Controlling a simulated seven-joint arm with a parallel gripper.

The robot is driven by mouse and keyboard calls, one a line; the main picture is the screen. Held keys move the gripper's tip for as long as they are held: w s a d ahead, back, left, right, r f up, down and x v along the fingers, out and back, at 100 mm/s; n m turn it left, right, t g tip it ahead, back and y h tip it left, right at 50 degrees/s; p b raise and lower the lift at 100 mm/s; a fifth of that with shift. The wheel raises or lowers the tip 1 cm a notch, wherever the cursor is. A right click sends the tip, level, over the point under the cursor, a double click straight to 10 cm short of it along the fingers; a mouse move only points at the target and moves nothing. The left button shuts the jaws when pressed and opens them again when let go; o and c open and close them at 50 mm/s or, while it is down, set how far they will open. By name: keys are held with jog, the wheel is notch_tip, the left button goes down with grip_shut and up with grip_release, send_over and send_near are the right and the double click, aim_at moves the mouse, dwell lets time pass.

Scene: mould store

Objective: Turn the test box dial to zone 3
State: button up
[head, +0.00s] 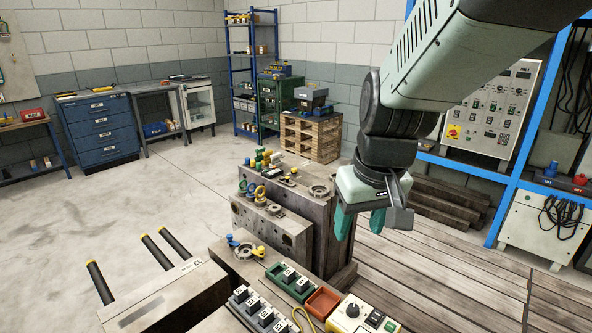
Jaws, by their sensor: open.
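The test box (338,324), with a pale top panel and yellow sides, sits at the bottom edge of the head view and is partly cut off. Its round black dial (352,310) is on the left of the panel, with dark and coloured controls to the right. The dial's zone marks and pointer are too small to read. My gripper (361,231) hangs from the arm with its green fingers pointing down, open and empty. In the picture it is above the dial and apart from it.
A red-brown tray (322,302), a green tray (272,272) and several dark labelled blocks (258,312) lie left of the test box. A tall steel mould block (325,225) stands close to my gripper's left. Wooden decking (450,270) on the right is clear.

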jog(key=w+d+f+g, duration=0.1)
jog(key=w+f, duration=0.4)
jog(key=f, duration=0.2)
jog(key=n+g, duration=0.2)
send_near(353, 307)
jog(key=shift+h, duration=0.3)
notch_tip(353, 307, down, 8)
jog(key=shift+a+f, duration=0.1)
jog(key=shift+a, duration=0.05)
grip_shut()
